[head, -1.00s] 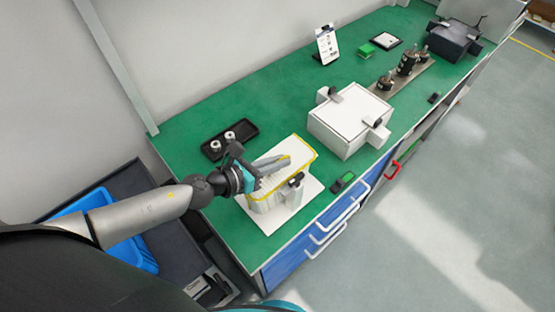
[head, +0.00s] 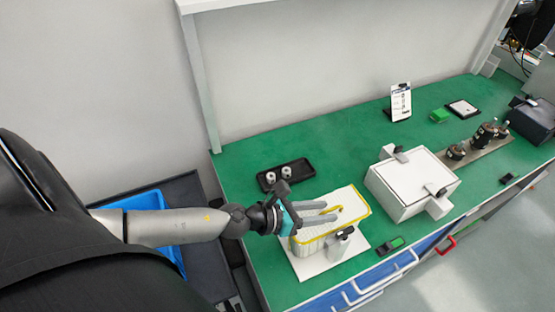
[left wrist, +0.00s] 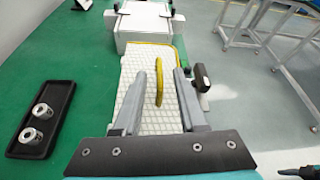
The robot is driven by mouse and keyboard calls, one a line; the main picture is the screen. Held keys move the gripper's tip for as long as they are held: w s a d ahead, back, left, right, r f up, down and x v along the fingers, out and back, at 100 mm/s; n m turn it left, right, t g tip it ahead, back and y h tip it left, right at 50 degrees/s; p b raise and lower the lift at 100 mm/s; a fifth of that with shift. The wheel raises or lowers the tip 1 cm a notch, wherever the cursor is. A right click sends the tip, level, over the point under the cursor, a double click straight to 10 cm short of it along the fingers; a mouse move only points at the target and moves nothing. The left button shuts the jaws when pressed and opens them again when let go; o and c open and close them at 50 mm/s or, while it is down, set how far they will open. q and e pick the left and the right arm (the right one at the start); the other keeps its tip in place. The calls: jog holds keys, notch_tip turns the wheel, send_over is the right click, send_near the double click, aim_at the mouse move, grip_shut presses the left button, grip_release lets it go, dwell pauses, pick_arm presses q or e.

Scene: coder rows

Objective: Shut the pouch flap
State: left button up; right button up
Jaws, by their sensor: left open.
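The pouch (head: 312,241) is a white quilted box shape with yellow edging, on a white board (head: 308,268) on the green bench. Its quilted top with a yellow strip shows in the left wrist view (left wrist: 142,68). I cannot tell for sure whether this top panel lies fully flat. My left gripper (head: 332,211) is open over the pouch, its two grey fingers pointing right along the top. In the left wrist view (left wrist: 157,75) the yellow strip stands between the fingers, apparently untouched.
A black tray (head: 301,182) with two metal rings lies behind the pouch. A white box (head: 410,180) with clamps stands to the right. A grey clamp post (head: 341,243) stands at the pouch's front side.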

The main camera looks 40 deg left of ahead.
aim_at(323, 213)
pick_arm(q)
jog(key=b+v, duration=0.1)
jog(key=v, duration=0.4)
jog(key=shift+s+f+b, duration=0.1)
jog(key=shift+s+b, duration=0.1)
jog(key=shift+b, duration=0.2)
jog(key=b+v, duration=0.3)
jog(key=v, duration=0.4)
jog(key=shift+r, duration=0.25)
jog(key=shift+s+a, duration=0.1)
jog(key=shift+a, duration=0.05)
